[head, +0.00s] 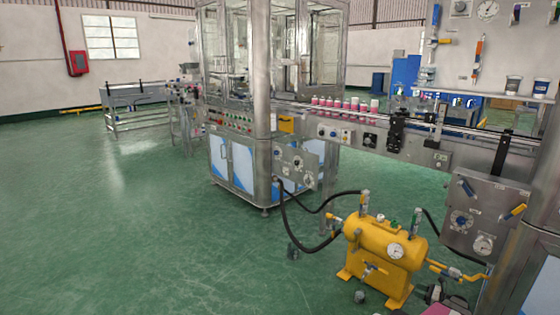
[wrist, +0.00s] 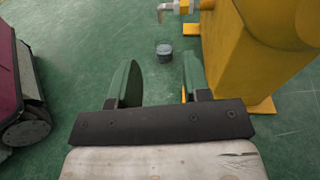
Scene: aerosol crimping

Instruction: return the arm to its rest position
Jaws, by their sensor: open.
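My gripper (wrist: 160,82) shows in the wrist view with its two green fingers apart and nothing between them. Its dark mounting bar and pale body fill the bottom of that view. It points down toward the green floor, beside the yellow tank (wrist: 262,45) on the right. I cannot make out my arm or gripper in the head view.
The yellow tank (head: 385,250) with hoses stands on the floor before the conveyor (head: 400,138). The glazed machine (head: 268,100) stands behind. A small grey cup-like object (wrist: 164,52) and a maroon wheeled object (wrist: 14,85) are near my gripper. Floor at left is clear.

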